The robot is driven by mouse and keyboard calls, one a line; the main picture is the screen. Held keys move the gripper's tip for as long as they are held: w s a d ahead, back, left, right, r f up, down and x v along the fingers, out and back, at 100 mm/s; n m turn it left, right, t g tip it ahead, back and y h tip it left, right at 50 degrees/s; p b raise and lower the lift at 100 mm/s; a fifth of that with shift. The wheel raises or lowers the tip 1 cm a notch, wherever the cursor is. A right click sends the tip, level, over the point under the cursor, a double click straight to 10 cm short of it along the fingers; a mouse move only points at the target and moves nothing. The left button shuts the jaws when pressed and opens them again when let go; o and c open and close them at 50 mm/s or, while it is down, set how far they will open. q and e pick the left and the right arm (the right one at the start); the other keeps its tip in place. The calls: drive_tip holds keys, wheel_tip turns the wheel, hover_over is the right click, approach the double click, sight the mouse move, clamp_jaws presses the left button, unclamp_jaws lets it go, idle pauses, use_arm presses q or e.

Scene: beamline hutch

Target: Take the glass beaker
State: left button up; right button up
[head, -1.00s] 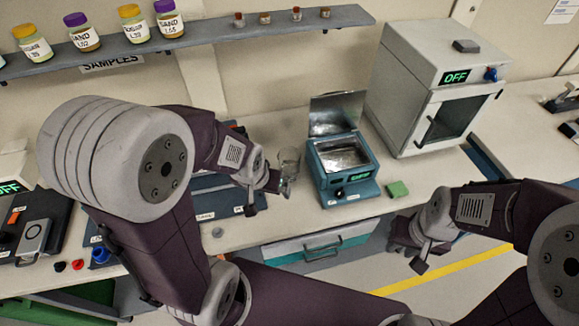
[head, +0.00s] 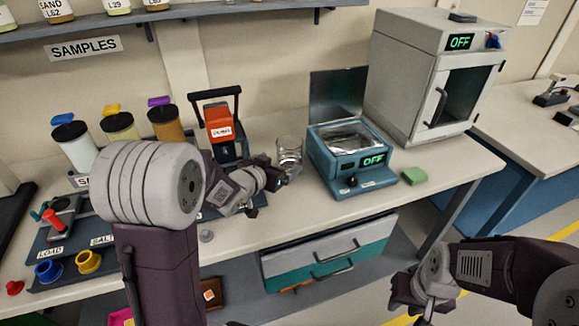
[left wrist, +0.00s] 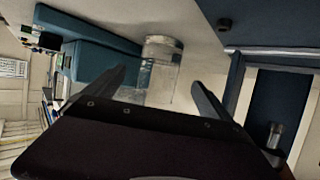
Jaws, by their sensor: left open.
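The glass beaker (head: 289,151) stands upright on the bench between the orange-and-black device and the teal bath. It is clear and looks empty. My left gripper (head: 285,172) is open just in front of the beaker in the head view. In the left wrist view the beaker (left wrist: 160,65) shows ahead, between the two spread fingers (left wrist: 160,88) and slightly beyond them; I cannot tell whether a finger touches it. My right gripper (head: 425,300) hangs at the lower right, off the bench and away from the beaker; its fingers are too unclear to judge.
The teal bath (head: 350,160) with a raised lid stands right of the beaker, with a green block (head: 414,175) beside it. A grey oven (head: 430,80) is behind. The orange-and-black device (head: 219,128) stands left.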

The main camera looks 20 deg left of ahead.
use_arm(q)
drive_tip(key=b+x, duration=0.1)
drive_tip(key=x, duration=0.8)
drive_tip(key=shift+s+r, duration=0.1)
drive_tip(key=shift+s, duration=0.05)
drive_tip(key=c, duration=1.7)
drive_tip(key=shift+c, duration=0.2)
drive_tip(key=shift+r, duration=0.15)
wheel_tip(320, 180, up, 10)
drive_tip(key=p, duration=0.4)
